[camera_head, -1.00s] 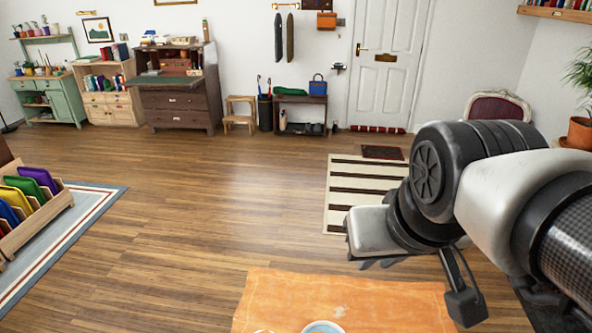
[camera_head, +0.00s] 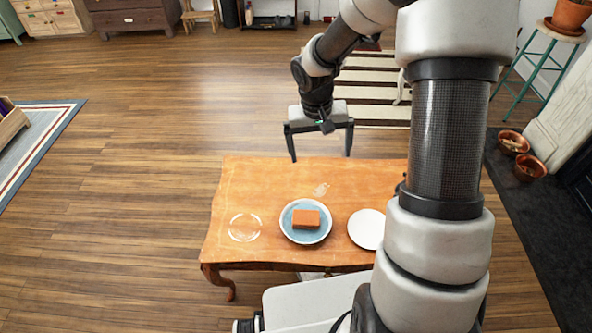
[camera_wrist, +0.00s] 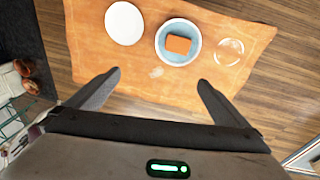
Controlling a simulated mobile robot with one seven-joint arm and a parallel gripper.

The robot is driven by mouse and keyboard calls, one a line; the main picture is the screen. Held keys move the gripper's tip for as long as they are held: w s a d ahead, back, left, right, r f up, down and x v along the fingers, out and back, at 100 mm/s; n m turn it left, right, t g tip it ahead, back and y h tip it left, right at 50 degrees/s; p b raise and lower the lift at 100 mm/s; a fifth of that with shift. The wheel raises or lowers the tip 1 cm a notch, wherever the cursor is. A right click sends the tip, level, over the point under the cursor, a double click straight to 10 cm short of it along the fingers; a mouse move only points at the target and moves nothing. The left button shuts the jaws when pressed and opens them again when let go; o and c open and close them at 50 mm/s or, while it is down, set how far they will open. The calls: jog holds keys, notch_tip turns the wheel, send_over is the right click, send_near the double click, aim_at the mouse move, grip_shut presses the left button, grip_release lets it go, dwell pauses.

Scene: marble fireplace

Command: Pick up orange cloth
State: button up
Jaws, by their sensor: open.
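The orange cloth (camera_head: 306,219) looks like a small folded block. It lies in a blue bowl or plate with a white rim (camera_head: 289,235) on a wooden table (camera_head: 262,180). In the wrist view the orange cloth (camera_wrist: 179,45) shows inside the blue dish (camera_wrist: 163,38), beyond my fingertips. My gripper (camera_head: 321,158) is open and empty, above the far edge of the table and apart from the cloth. Its two spread fingers also show in the wrist view (camera_wrist: 159,78).
A white plate (camera_head: 366,229) stands right of the blue dish, partly hidden by my arm. A clear glass dish (camera_head: 244,228) stands to the left. A pale mark (camera_head: 321,189) is on the tabletop behind. Copper bowls (camera_head: 528,167) sit on the floor at right.

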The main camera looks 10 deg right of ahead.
notch_tip(320, 180, down, 17)
jog(key=w+a+g+y+b, duration=0.1)
jog(key=w+a+b, duration=0.1)
jog(key=b, duration=0.4)
send_over(306, 217)
jog(key=shift+m, duration=0.4)
notch_tip(306, 217, down, 12)
jog(key=shift+r, duration=0.1)
jog(key=shift+f+b, duration=0.55)
jog(key=shift+f, duration=2.3)
jog(key=c, duration=1.2)
notch_tip(306, 217, up, 10)
jog(key=shift+p, duration=1.2)
jog(key=shift+o, duration=1.4)
jog(key=shift+c, duration=0.5)
